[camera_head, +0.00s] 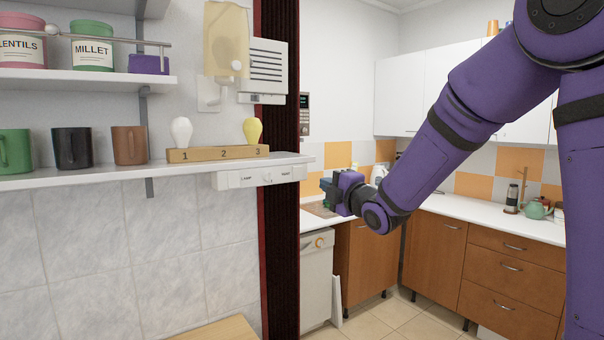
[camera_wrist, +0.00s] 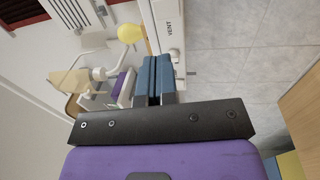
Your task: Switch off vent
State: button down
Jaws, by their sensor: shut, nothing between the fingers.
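A white control panel (camera_head: 245,179) is fixed under the front edge of the shelf, with LAMP and VENT labels. Its VENT end is at the right. In the wrist view the VENT label (camera_wrist: 169,28) stands on the white panel, with a small round control (camera_wrist: 174,56) near it, close to my fingertips. The control's setting is too small to tell. A white louvred vent box (camera_head: 268,68) hangs on the wall above the shelf. My gripper (camera_head: 327,190) is right of the panel, apart from it in the head view. Its blue fingers (camera_wrist: 153,80) are shut and empty.
The shelf (camera_head: 60,180) holds mugs, a wooden stand (camera_head: 215,153) numbered 1 to 3, and white and yellow bulbs (camera_head: 253,131). A dark red-edged column (camera_head: 279,225) stands behind the shelf's right end. Tiled wall lies below the shelf.

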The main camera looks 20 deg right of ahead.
aim_at(297, 169)
jog(key=x, duration=1.1)
jog(key=shift+w, duration=0.3)
jog(key=shift+a, duration=0.1)
jog(key=shift+w+a+r, duration=0.1)
jog(key=shift+w+r, duration=0.1)
jog(key=shift+w, duration=0.05)
jog(key=shift+s, duration=0.1)
